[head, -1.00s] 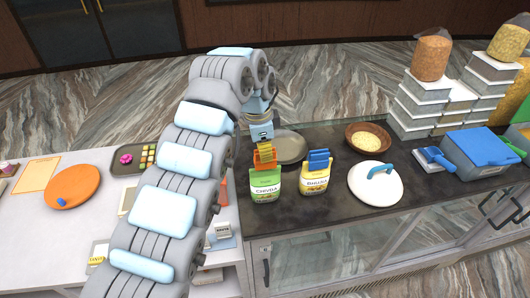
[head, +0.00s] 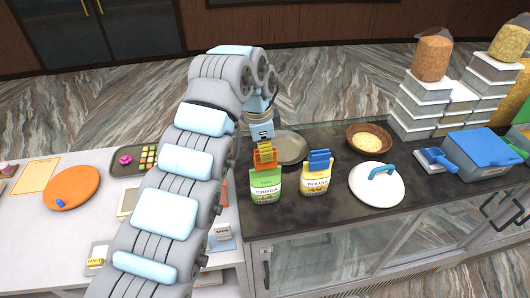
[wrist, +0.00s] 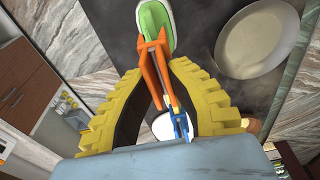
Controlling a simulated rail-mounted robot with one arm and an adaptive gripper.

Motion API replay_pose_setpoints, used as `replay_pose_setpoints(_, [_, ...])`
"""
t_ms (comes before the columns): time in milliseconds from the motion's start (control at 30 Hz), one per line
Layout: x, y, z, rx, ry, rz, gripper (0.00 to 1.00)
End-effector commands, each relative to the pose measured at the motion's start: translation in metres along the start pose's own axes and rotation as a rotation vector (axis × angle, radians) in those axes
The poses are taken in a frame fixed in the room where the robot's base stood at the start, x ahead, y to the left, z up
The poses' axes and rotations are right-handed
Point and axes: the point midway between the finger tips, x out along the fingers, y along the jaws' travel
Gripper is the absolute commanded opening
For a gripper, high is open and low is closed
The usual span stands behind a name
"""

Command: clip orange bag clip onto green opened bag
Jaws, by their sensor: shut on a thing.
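The green bag (head: 265,186) stands upright on the dark counter, its label reading CHIVDA. The orange bag clip (head: 265,164) is at the top of this bag; I cannot tell whether its jaws enclose the bag's edge. My gripper (head: 265,150) is directly above the bag, its yellow fingers shut on the clip. In the wrist view the orange clip (wrist: 153,62) lies between the fingers of my gripper (wrist: 157,76), and the green bag (wrist: 154,16) shows beyond its far end. The bag's opening is hidden by the clip.
A yellow bag (head: 315,181) with a blue clip (head: 320,160) stands close on the right. A grey plate (head: 292,148) lies behind the bags. A white lid (head: 376,190) and a brown bowl (head: 354,137) are farther right. Bare counter lies in front of the bags.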

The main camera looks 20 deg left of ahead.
Motion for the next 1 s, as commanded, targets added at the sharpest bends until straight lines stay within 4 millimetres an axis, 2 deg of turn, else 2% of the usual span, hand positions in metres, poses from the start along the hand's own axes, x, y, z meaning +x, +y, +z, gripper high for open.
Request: replay_pose_setpoints(1000, [0.011, 0.000, 0.001, 0.001, 0.000, 0.000, 0.00])
